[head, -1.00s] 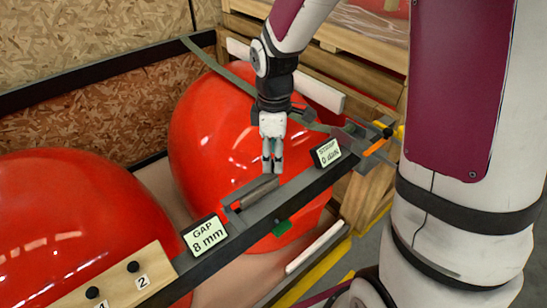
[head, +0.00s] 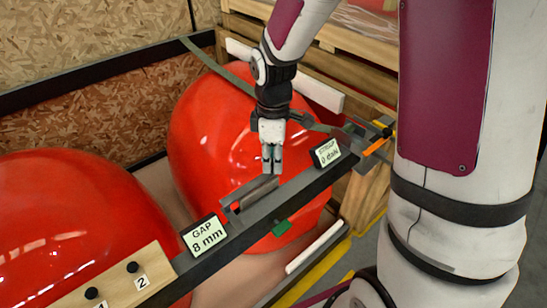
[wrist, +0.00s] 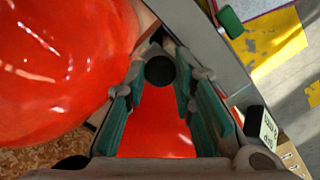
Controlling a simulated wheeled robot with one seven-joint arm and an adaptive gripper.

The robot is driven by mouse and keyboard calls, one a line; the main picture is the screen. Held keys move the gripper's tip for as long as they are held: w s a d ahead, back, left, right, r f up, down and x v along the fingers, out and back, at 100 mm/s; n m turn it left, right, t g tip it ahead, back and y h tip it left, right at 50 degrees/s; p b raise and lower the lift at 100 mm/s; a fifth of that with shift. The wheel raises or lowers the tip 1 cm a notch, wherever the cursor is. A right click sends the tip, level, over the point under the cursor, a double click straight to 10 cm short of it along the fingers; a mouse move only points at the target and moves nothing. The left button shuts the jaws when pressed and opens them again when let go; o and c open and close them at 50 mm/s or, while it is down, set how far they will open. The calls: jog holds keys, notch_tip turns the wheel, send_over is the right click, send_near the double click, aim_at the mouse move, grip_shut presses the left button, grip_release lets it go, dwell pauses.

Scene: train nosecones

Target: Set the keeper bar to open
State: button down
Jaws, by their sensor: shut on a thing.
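The keeper bar (head: 250,191) looks to be the grey bar lying along the dark rail, beside the GAP sign. My gripper (head: 271,172) points down at the bar's far right end, in front of the right red nosecone (head: 215,125). In the wrist view, my gripper (wrist: 159,84) has its teal-padded fingers on either side of a dark round knob (wrist: 159,70), and it is shut on it. The knob looks to be part of the keeper bar. The join between knob and bar is hidden by the fingers in the head view.
The dark rail (head: 280,207) carries a GAP sign (head: 205,236) reading 8 mm and a STRAP sign (head: 327,152). An orange-handled part (head: 375,146) sits at its far end. A wooden board (head: 118,277) with numbered pegs and another red nosecone (head: 75,215) are at left.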

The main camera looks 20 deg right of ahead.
jog(key=shift+w+a+n, duration=0.3)
jog(key=shift+w+n, duration=0.3)
jog(key=shift+w, duration=0.05)
jog(key=w+a+n, duration=0.8)
jog(key=a+n, duration=0.6)
jog(key=shift+w+p, duration=0.2)
jog(key=shift+p, duration=0.1)
jog(key=c, duration=1.3)
grip_release()
jog(key=shift+c, duration=0.2)
